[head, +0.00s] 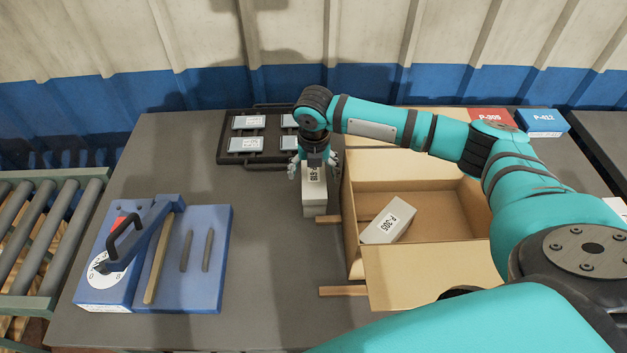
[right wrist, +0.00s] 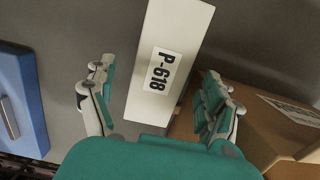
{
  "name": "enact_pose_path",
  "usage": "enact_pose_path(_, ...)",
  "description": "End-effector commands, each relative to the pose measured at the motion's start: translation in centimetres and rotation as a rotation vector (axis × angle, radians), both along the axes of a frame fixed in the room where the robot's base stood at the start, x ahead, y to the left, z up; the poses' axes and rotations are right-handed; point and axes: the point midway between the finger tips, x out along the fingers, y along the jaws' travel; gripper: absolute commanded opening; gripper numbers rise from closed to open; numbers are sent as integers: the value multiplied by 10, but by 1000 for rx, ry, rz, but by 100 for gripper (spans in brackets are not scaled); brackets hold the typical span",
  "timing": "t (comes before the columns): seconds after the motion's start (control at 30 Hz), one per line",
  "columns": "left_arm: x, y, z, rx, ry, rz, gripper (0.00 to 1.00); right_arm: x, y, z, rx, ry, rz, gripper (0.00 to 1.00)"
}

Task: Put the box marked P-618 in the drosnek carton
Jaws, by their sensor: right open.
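The white box marked P-618 (head: 314,196) stands on the grey table just left of the open cardboard carton (head: 352,222). Its label reads clearly in the right wrist view (right wrist: 170,65). My right gripper (head: 314,168) is above the far end of the box, fingers spread. In the right wrist view the open fingers (right wrist: 160,108) are on either side of the box, with gaps visible. The carton holds a white box marked P-305 (head: 388,222), lying tilted. I cannot read the carton's name. My left gripper is out of view.
A black tray with several grey labelled pieces (head: 225,158) lies behind the gripper. A blue fixture with a lever (head: 190,290) is at left, beside a roller conveyor (head: 50,240). Red (head: 490,119) and blue (head: 543,122) boxes are at the back right.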

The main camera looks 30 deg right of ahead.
Motion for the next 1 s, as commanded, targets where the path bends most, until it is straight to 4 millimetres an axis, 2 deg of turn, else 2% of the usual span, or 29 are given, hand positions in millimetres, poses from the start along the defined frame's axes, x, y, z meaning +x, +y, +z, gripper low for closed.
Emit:
enact_pose_path(0.23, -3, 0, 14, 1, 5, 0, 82, 2, -2, -29, -2, 5, -2, 85)
enact_pose_path(0.4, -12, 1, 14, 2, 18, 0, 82, 5, -3, -49, -1, 2, 0, 85)
enact_pose_path(0.67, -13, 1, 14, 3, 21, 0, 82, 6, -3, -52, -1, 0, 0, 85)
enact_pose_path(1.0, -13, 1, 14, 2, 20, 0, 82, 6, -3, -52, -1, 0, 0, 40)
